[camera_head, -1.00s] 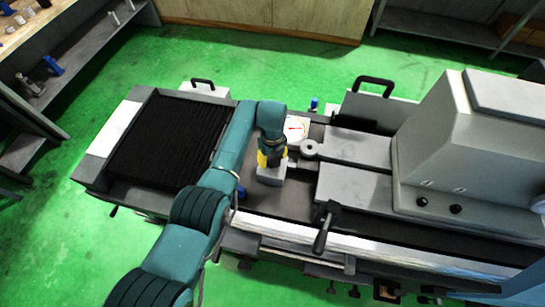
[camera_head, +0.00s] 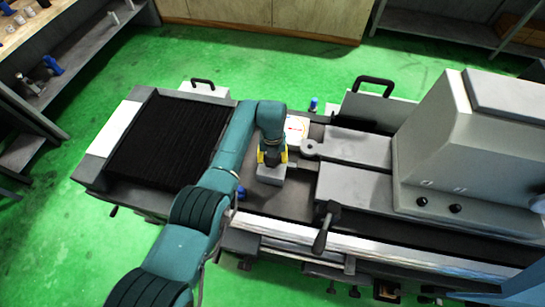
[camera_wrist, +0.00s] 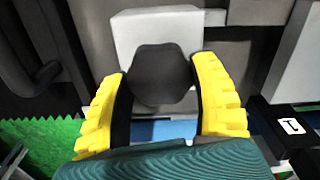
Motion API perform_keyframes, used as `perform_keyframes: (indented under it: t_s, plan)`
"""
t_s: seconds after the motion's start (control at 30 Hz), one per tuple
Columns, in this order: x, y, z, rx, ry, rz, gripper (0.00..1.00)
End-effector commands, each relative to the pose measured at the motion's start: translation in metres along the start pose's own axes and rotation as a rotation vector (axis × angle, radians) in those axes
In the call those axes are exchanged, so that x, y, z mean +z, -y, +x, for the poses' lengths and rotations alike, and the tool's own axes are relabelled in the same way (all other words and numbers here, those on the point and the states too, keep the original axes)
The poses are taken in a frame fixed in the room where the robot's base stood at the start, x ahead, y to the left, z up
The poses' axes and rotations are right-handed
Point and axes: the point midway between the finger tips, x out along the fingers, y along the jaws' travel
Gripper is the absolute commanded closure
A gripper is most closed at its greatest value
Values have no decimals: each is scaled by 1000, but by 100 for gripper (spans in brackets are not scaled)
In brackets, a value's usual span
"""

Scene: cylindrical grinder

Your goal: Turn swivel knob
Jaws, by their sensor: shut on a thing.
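The swivel knob (camera_wrist: 161,72) is a dark, lobed knob in front of a light grey block in the wrist view. My gripper (camera_wrist: 160,90) has its two yellow, ribbed fingers on either side of the knob, shut on it. In the head view my gripper (camera_head: 272,158) points down at the grey block (camera_head: 271,175) on the machine bed. The knob itself is hidden there by the gripper and wrist.
The grinder's large grey housing (camera_head: 465,145) stands to the right. A black lever (camera_head: 326,225) is at the front right of the gripper. A black bellows cover (camera_head: 172,140) lies to the left. A round grey part (camera_head: 310,149) is close on the right.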

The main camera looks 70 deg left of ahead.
Motion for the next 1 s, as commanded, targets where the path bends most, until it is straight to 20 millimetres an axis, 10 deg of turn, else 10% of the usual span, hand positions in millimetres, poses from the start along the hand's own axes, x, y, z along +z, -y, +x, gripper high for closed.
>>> perform_keyframes:
  t_s: [0.33,0.37,0.5,1.0]
  plan:
    - [1,0,-2,-1,2,2,73]
    - [1,0,-2,-1,2,2,35]
    - [1,0,-2,-1,2,1,8]
    - [1,0,-30,-2,6,1,8]
